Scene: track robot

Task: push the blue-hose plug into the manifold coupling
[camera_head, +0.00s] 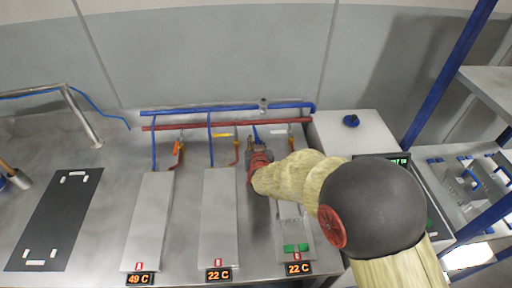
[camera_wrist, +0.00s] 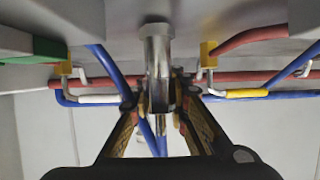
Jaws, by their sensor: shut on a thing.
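My gripper (camera_head: 258,160) is at the back of the bench, in front of the blue and red pipes and beside the right-hand plate. In the wrist view my gripper (camera_wrist: 163,103) is shut on a bright metal cylinder, which looks like the plug (camera_wrist: 157,62). A blue hose (camera_wrist: 149,132) shows behind and below the fingers, and also above my gripper in the head view (camera_head: 255,132). A grey fitting (camera_head: 263,105), possibly the manifold coupling, sits on the blue pipe (camera_head: 220,110).
Three grey plates stand side by side, the left one (camera_head: 148,220) reading 49 C, the others 22 C. A dark mat (camera_head: 55,220) lies left. A white box (camera_head: 350,140) stands right.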

